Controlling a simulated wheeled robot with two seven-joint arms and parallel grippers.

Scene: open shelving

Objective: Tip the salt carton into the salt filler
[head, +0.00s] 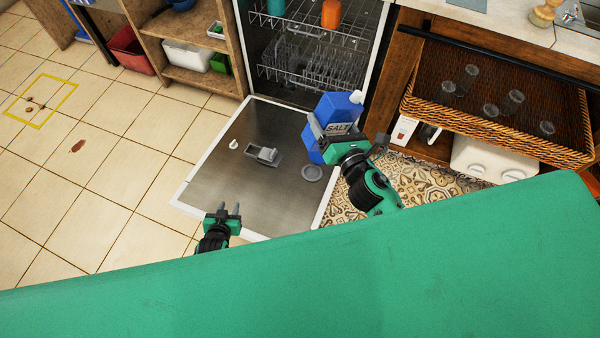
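The blue salt carton (338,107) is above the right part of the open dishwasher door, with a grey "SALT" label and a white spout at its upper right. It looks slightly tilted, spout up. My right gripper (330,138) is at the carton and appears shut on it; its fingers are partly hidden. A round grey fitting (312,173) on the door, just below the carton, may be the salt filler; I cannot tell whether it is open. My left gripper (229,212) is open and empty, its two fingers apart near the door's front-left edge.
The lowered dishwasher door (220,185) carries a grey dispenser (263,154) and a small white piece (234,144). Dish racks (310,65) stand inside behind. A wicker basket (500,145) with glasses is at right. Wooden shelves (200,80) stand at left. The tiled floor at left is mostly clear.

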